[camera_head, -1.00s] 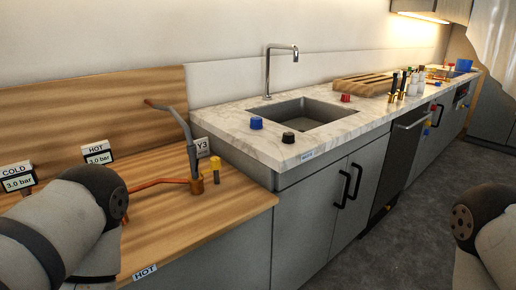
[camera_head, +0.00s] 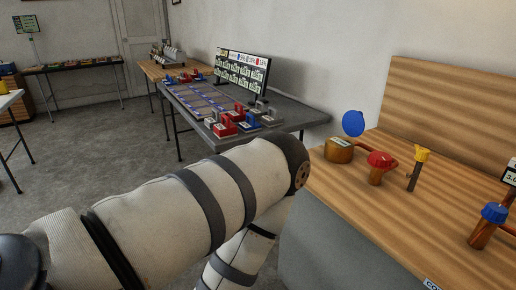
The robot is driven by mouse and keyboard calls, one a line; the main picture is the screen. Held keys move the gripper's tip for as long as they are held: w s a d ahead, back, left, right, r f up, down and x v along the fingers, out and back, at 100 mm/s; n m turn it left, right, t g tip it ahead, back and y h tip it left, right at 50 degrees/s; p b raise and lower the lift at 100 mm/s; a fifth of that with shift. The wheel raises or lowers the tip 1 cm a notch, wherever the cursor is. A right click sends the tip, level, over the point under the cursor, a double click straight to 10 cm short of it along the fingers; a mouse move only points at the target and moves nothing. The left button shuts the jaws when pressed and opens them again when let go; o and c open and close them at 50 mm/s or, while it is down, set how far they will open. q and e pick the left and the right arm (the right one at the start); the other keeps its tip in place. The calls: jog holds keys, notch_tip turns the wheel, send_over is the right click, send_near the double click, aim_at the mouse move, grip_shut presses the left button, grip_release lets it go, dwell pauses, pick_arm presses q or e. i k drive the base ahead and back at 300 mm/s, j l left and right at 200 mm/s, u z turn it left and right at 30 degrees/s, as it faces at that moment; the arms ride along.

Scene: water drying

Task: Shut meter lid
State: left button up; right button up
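A round brass water meter (camera_head: 339,151) sits at the near-left end of the wooden counter. A blue disc, apparently its lid (camera_head: 353,123), stands up above it, so the meter looks open. My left arm comes in from the left and bends at a dark joint just left of the meter. Its lower part runs down behind the upper part. Neither gripper shows in the view. My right arm is out of view too.
Beside the meter on the wooden counter (camera_head: 420,225) stand a red-capped valve (camera_head: 379,165), a yellow-topped fitting (camera_head: 418,168) and a blue-capped valve (camera_head: 488,224). A grey table (camera_head: 300,117) with red and grey padlock-like items stands behind my arm. Open floor lies left.

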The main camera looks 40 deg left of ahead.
aim_at(353, 123)
jog(key=u, duration=0.7)
jog(key=l+u, duration=0.45)
jog(key=l, duration=0.3)
